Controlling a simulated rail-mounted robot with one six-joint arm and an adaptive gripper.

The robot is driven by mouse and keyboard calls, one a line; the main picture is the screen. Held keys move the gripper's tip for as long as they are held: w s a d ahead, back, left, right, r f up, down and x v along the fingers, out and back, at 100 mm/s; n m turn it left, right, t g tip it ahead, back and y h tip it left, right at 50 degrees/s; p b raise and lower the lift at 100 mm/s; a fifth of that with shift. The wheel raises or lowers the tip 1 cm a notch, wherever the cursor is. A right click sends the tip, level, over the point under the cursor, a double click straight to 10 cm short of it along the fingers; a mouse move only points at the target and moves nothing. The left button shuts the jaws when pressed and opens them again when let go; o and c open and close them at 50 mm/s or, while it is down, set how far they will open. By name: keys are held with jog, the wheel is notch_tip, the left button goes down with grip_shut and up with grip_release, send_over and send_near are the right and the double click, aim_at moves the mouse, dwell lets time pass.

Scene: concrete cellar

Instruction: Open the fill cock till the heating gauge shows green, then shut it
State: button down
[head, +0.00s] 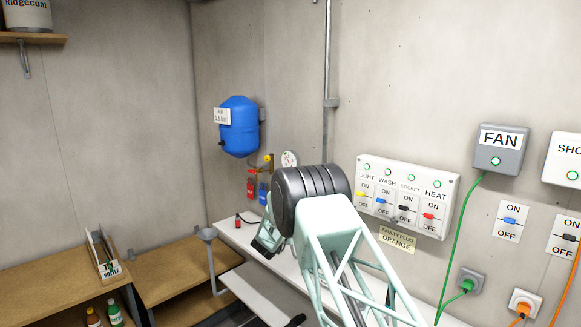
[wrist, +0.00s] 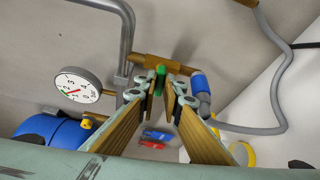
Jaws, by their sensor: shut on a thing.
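The fill cock's green handle (wrist: 160,76) shows in the wrist view at a brass-coloured fitting on the pipe. My gripper (wrist: 160,90) is shut on this green handle, with one finger on each side. The round white heating gauge (wrist: 75,86) hangs left of it, with a scale in bar and red and green marks. Its needle is too small to read surely. The gauge also shows in the head view (head: 289,159) above my arm. My wrist hides the cock and my fingertips in the head view.
A blue tank (head: 238,127) hangs on the wall left of the gauge. Red (head: 251,184) and blue (head: 263,194) tags hang below the pipework. A blue-ended grey hose (wrist: 270,128) runs right of my fingers. A switch panel (head: 450,190) is on the right wall.

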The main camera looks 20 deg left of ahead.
jog(key=shift+f+m+t+b, duration=0.2)
jog(key=shift+m+t+b, duration=0.35)
jog(key=shift+b, duration=1)
jog(key=c, duration=2.6)
grip_release()
jog(key=shift+r, duration=0.1)
jog(key=shift+o, duration=0.2)
jog(key=shift+s, duration=0.15)
jog(key=shift+s+a+p, duration=0.1)
jog(key=shift+s+a, duration=0.3)
jog(key=shift+s, duration=0.45)
jog(key=shift+s+a+p, duration=0.15)
jog(key=shift+s+a, duration=0.25)
jog(key=shift+s, duration=0.5)
jog(key=shift+s+a+p, duration=0.1)
jog(key=shift+s+a, duration=0.3)
jog(key=shift+s, duration=0.45)
